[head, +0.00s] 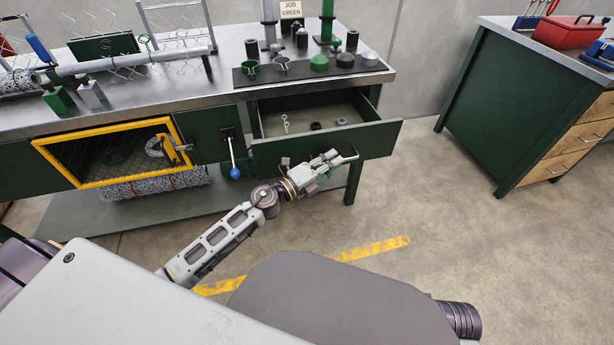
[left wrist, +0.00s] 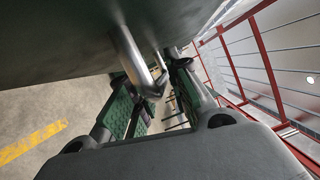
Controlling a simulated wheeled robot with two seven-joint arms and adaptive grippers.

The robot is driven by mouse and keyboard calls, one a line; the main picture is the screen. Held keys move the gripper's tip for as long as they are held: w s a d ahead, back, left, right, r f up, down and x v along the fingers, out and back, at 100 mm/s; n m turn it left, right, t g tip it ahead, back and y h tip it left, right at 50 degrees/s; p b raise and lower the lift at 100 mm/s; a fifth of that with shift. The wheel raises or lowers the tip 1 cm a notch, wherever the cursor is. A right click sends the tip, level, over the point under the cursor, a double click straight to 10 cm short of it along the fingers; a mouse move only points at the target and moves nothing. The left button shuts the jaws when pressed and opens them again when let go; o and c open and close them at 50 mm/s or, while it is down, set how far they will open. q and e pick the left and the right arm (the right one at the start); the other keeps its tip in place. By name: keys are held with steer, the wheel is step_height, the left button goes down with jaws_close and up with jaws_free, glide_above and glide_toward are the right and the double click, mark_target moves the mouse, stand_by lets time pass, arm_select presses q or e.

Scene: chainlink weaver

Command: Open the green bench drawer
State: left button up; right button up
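The green bench drawer (head: 330,142) is pulled well out from under the right part of the bench top, with its inside showing. Its front panel also fills the top of the left wrist view (left wrist: 70,30). A silver bar handle (left wrist: 134,55) sticks out from that panel; in the head view the handle (head: 345,159) is partly hidden by my gripper. My left gripper (head: 328,164) is at the handle. In the left wrist view its green-padded fingers (left wrist: 157,95) stand apart, one to each side of the handle; contact is unclear. My right gripper is not in view.
The drawer holds a small silver eye-ended piece (head: 286,123) and a few small round parts (head: 316,126). A yellow-framed mesh door (head: 70,173) and a blue-knobbed lever (head: 234,172) are left of it. A second green cabinet (head: 480,115) stands right; floor between is clear.

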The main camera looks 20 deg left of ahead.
arm_select(q)
steer(key=r+v, duration=0.1)
steer(key=v, duration=1)
steer(key=shift+s+f, duration=0.2)
steer(key=shift+f, duration=0.35)
steer(key=shift+a, duration=0.1)
stand_by(0.7)
